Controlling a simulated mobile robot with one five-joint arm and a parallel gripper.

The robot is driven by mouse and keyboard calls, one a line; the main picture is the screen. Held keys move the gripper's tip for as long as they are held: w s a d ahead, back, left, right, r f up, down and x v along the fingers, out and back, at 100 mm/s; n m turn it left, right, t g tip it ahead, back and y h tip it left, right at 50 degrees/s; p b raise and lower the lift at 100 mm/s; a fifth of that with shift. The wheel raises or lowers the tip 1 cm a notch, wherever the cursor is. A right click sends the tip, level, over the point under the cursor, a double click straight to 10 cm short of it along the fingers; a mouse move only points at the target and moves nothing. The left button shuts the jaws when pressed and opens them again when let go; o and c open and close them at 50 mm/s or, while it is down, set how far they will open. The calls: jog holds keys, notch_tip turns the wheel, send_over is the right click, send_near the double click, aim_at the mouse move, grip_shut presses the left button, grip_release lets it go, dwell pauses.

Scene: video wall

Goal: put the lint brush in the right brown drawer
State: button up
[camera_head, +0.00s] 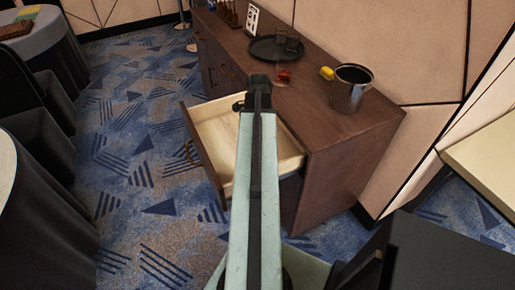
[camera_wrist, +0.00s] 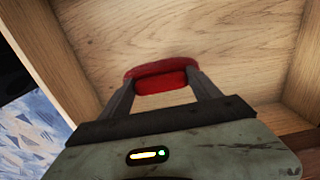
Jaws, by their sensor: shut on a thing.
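The lint brush (camera_wrist: 150,70) is red and shows in the wrist view between the two fingers of my gripper (camera_wrist: 161,86). My gripper is shut on it. Both are over the light wooden inside of the open brown drawer (camera_head: 216,130), whose floor and side walls fill most of the wrist view (camera_wrist: 230,40). I cannot tell whether the brush touches the drawer floor.
The brown cabinet (camera_head: 345,145) has a metal bucket (camera_head: 350,90), a yellow object (camera_head: 327,73), a small red object (camera_head: 283,76) and a black round tray (camera_head: 268,50) on top. Round tables with dark cloths and chairs stand at left. Patterned carpet (camera_head: 140,150) lies clear between.

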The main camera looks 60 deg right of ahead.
jog(key=shift+f+b, duration=2)
jog(key=o, duration=1.2)
jog(key=shift+r, duration=0.1)
notch_tip(320, 180, up, 13)
jog(key=p, duration=1.2)
jog(key=shift+f+p, duration=0.2)
jog(key=shift+p, duration=0.2)
jog(key=shift+f, duration=0.1)
